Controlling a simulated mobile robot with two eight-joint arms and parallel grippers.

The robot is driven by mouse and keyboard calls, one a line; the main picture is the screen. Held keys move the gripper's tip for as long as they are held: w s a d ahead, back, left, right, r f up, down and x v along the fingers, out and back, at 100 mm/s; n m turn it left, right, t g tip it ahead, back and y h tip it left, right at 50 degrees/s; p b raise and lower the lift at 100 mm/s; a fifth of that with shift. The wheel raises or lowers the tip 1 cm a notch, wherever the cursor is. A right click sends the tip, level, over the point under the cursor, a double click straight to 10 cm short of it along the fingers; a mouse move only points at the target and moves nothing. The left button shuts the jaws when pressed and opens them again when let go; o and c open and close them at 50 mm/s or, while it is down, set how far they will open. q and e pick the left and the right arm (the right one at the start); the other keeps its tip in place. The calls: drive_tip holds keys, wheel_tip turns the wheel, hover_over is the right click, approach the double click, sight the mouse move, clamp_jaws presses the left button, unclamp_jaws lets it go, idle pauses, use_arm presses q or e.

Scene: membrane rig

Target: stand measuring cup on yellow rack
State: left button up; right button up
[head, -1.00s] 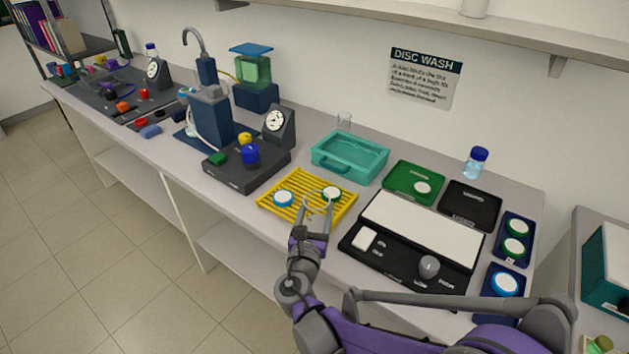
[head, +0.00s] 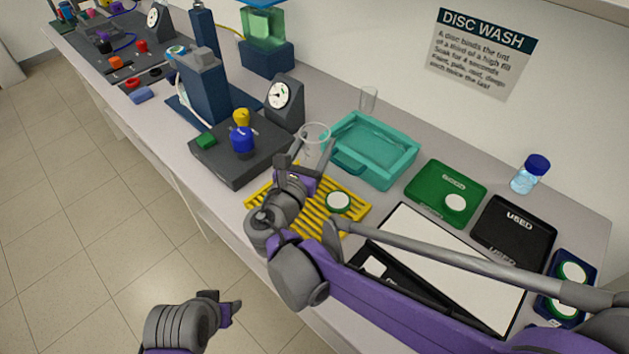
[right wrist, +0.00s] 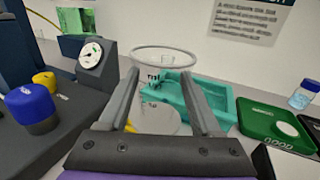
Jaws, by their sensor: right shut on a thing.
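My right gripper (head: 305,160) is shut on the clear measuring cup (head: 314,134), with one finger on each side. The cup looks upright, rim up. In the right wrist view the cup (right wrist: 163,56) shows between the two fingers (right wrist: 160,98). The yellow rack (head: 322,222) lies on the counter under my right wrist. In the head view the cup appears past the rack's back edge; its base is hidden. A green-rimmed white disc (head: 338,202) sits on the rack. My left arm's end (head: 225,310) shows low in the head view, its jaws unclear.
A dark base (head: 222,164) with blue and yellow knobs and a gauge (head: 283,98) stand left. A green tray (head: 428,193) and black tray (head: 488,236) lie right.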

sight(311, 165)
drive_tip(key=f, duration=0.4)
drive_tip(key=shift+s+a+f, duration=0.1)
drive_tip(key=shift+s, duration=0.1)
drive_tip(key=shift+w+f+b, duration=0.1)
drive_tip(key=shift+f+b, duration=0.4)
drive_tip(key=shift+f, duration=1.45)
drive_tip(key=shift+f, duration=0.1)
drive_tip(key=o, duration=1.4)
drive_tip(key=shift+c, duration=0.2)
